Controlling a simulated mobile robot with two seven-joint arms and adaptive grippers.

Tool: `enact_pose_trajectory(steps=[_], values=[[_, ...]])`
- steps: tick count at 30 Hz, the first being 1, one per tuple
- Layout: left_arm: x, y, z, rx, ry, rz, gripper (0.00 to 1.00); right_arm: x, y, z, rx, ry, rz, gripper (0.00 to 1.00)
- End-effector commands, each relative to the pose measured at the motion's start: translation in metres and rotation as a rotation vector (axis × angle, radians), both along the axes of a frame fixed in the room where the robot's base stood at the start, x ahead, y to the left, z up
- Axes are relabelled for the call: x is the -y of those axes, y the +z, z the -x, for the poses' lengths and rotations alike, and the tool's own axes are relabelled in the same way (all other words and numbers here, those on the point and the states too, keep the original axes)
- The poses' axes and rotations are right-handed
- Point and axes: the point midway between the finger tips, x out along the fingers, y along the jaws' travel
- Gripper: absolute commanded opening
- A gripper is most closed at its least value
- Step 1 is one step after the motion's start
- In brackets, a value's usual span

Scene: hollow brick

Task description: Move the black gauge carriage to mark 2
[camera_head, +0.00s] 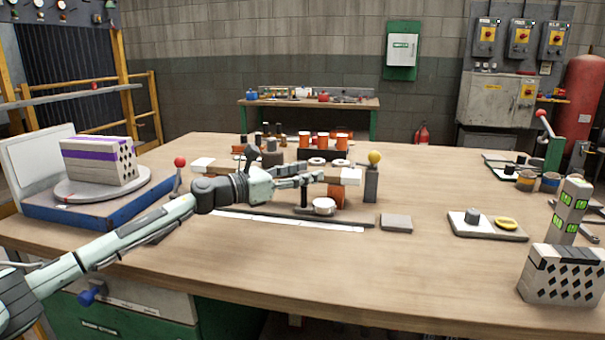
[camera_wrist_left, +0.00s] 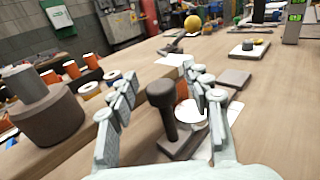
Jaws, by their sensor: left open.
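The black gauge carriage (camera_head: 304,205) sits on a dark rail near the middle of the table. Its upright dark knob post also shows in the wrist view (camera_wrist_left: 162,105), beside a round white-faced dial (camera_wrist_left: 190,112). A white scale strip (camera_head: 335,227) runs along the near side of the rail; I cannot read its mark numbers. My left gripper (camera_head: 308,176) is open, reaching in over the carriage. In the wrist view its fingers (camera_wrist_left: 165,80) stand on either side of the knob post; I cannot tell whether they touch it. Part of the rail is hidden by my arm.
A post with a yellow ball (camera_head: 374,158) stands right of the carriage. A grey block (camera_head: 396,222) and a tray with a yellow ring (camera_head: 488,232) lie to the right. A turntable with a brick (camera_head: 100,160) stands left. The front table area is clear.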

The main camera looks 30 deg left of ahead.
Motion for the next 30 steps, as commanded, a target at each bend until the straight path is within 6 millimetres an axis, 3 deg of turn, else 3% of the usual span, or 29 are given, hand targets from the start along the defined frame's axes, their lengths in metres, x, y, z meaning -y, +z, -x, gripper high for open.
enact_pose_trajectory(steps=[5, 21, 30], values=[[-0.006, -0.001, 0.008, -0.002, 0.002, 0.000, 0.49, 0.002, 0.000, -0.001, 0.001, -0.001, 0.003, 0.00], [-0.048, -0.003, 0.079, -0.005, 0.000, -0.002, 0.49, 0.001, -0.001, 0.001, -0.003, -0.001, 0.001, 0.00], [-0.061, -0.001, 0.100, -0.002, 0.000, 0.000, 0.49, 0.001, -0.001, 0.002, -0.003, -0.001, 0.001, 0.00]])
